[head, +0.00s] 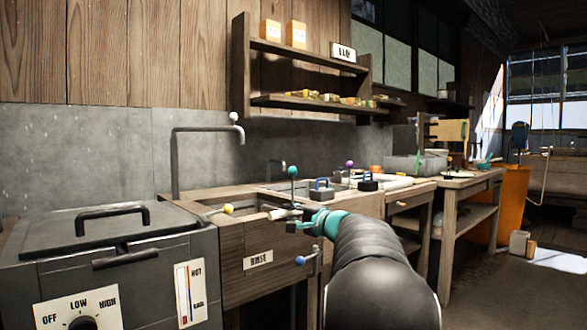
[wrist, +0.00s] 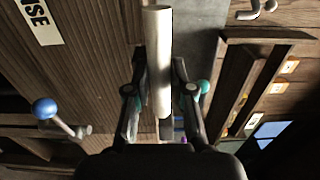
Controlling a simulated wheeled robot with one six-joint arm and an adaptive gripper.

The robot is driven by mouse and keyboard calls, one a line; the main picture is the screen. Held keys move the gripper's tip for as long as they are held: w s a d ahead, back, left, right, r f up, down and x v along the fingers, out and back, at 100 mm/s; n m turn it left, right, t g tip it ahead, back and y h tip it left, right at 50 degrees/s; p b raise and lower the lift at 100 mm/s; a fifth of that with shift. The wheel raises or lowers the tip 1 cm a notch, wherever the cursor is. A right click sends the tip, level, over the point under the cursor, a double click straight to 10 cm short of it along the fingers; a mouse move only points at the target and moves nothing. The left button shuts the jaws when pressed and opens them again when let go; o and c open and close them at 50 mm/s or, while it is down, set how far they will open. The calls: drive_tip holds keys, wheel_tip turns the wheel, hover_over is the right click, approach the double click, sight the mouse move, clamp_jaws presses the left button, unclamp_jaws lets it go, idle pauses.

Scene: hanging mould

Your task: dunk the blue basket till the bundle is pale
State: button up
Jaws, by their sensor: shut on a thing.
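My gripper (head: 298,219) is over the wooden sink unit (head: 235,240) in the head view. In the wrist view, my gripper (wrist: 158,85) is shut on a pale rod (wrist: 157,40), its fingers on either side. What the rod belongs to is hidden. A dark block with a blue handle (head: 321,191) stands on the counter just beyond the gripper; I cannot tell whether it is the blue basket. I cannot make out a bundle.
A grey lidded tank (head: 100,240) with a heat dial stands at left. A bent pipe (head: 175,160) rises behind the sink. A blue knob (head: 300,260) juts from the front; it also shows in the wrist view (wrist: 44,108). A dark block (head: 368,183) stands farther right.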

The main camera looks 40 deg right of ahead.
wheel_tip(320, 180, up, 12)
drive_tip(key=p, duration=0.6)
drive_tip(key=shift+f, duration=0.25)
drive_tip(key=o, duration=1)
drive_tip(key=shift+c, duration=0.2)
drive_tip(key=shift+s+f, duration=0.1)
drive_tip(key=s+b, duration=0.4)
drive_tip(key=s, duration=0.5)
drive_tip(key=shift+d, duration=0.3)
drive_tip(key=shift+w, duration=0.1)
